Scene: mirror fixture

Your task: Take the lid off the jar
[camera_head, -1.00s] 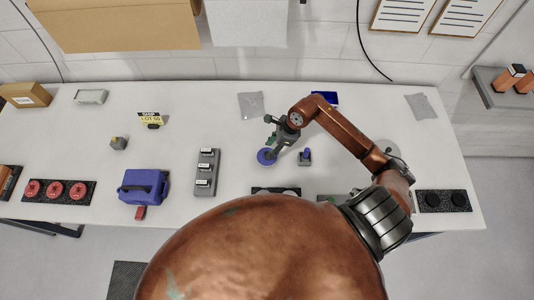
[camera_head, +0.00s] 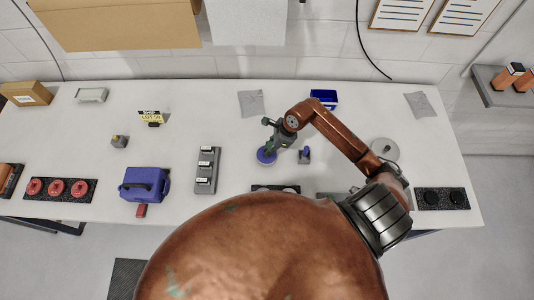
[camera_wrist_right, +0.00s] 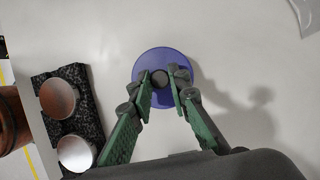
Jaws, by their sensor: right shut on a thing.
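The round blue lid (camera_head: 263,159) is near the middle of the white table, under my right gripper (camera_head: 270,148). In the right wrist view the lid (camera_wrist_right: 160,56) is a blue disc with a dark round knob (camera_wrist_right: 159,78) at its centre. The green-padded fingers of my right gripper (camera_wrist_right: 163,88) are shut on this knob, one on each side. The jar's body is hidden under the lid, so I cannot tell whether the two touch. My left gripper is not in view.
A small blue-topped grey part (camera_head: 305,155) stands just right of the lid. A grey switch block (camera_head: 206,170) and a blue case (camera_head: 145,185) are to the left. A blue bin (camera_head: 323,98) is behind. A grey disc (camera_head: 385,147) lies right of my arm.

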